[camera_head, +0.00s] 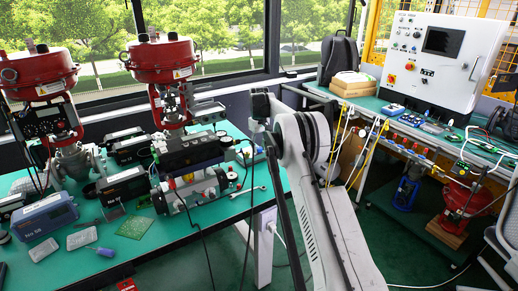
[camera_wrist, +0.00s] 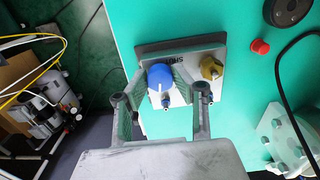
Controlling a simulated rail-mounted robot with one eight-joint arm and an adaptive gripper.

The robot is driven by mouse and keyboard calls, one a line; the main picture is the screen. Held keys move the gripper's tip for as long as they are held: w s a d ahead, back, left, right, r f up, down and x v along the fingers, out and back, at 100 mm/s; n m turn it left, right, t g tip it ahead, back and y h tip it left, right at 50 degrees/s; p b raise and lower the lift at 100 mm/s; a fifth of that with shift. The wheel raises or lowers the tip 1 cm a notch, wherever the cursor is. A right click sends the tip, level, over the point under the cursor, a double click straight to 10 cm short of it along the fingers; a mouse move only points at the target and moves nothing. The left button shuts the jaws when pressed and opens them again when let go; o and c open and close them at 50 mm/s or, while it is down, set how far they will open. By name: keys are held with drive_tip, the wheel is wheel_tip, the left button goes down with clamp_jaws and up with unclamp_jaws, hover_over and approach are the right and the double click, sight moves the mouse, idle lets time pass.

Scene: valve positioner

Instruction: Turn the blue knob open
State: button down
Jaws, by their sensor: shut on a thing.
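The blue knob (camera_wrist: 160,78) is in the upper middle of the wrist view, on a small light plate with a dark border. It has a lighter blue pointer part on its lower side. My gripper (camera_wrist: 161,84) reaches in from below with one finger on each side of the knob, and is shut on it. A brass-coloured knob (camera_wrist: 211,68) sits on the same plate, just right of my right finger. In the head view, my arm hides the gripper, and I cannot make out the blue knob.
In the wrist view, a red button (camera_wrist: 260,47) and a black round part (camera_wrist: 288,10) lie to the right, near a dark cable. In the head view, red valve actuators (camera_head: 163,60) and instruments crowd the green table (camera_head: 187,234). A white control cabinet (camera_head: 440,60) stands right.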

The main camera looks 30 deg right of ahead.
sight(259, 148)
drive_tip(key=shift+n, duration=1.2)
drive_tip(key=c, duration=1.7)
unclamp_jaws()
drive_tip(key=shift+r, duration=0.1)
wheel_tip(259, 148, up, 12)
drive_tip(key=shift+f, duration=0.1)
